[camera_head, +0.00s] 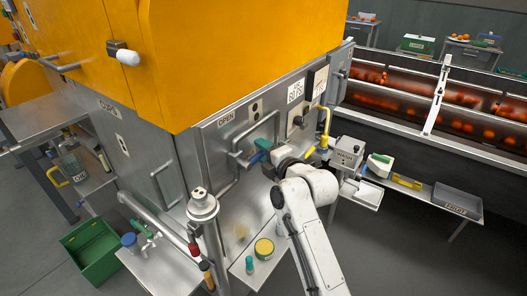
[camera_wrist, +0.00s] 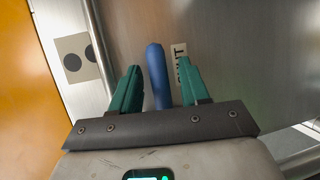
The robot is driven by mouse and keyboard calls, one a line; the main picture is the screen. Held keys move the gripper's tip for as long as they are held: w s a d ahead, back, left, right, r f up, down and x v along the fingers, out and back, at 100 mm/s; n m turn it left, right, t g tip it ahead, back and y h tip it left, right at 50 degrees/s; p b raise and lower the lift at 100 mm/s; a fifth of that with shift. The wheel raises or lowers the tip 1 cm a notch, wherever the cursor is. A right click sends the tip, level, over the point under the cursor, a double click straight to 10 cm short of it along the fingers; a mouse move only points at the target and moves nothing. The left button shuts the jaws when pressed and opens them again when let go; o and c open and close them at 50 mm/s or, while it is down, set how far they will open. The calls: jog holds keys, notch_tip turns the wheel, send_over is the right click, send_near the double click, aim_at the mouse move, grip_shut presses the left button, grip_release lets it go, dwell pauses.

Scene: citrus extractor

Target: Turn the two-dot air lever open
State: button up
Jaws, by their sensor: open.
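The two-dot air lever has a blue handle (camera_wrist: 156,75), which stands between the two teal fingers of my gripper (camera_wrist: 159,70) in the wrist view. The fingers are apart, one on each side of the handle, with a visible gap at least on the left. The blue handle also shows in the head view (camera_head: 263,144), by the panel, with my gripper (camera_head: 257,153) at it. A two-dot plate (camera_wrist: 78,59) is left of the handle. A label (camera_wrist: 179,64), apparently reading SHUT, lies just right of the handle, partly behind the right finger. The lever's pivot is hidden.
An OPEN label (camera_head: 226,119) is on the steel panel left of the lever. A bent steel handle (camera_head: 238,160) sticks out close by. A yellow pipe (camera_head: 325,125) stands to the right. A shelf below holds a yellow-lidded tin (camera_head: 264,248).

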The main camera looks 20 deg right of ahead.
jog(key=shift+w+a, duration=0.1)
jog(key=shift+w, duration=0.05)
jog(key=shift+f, duration=0.1)
grip_shut()
dwell(0.3)
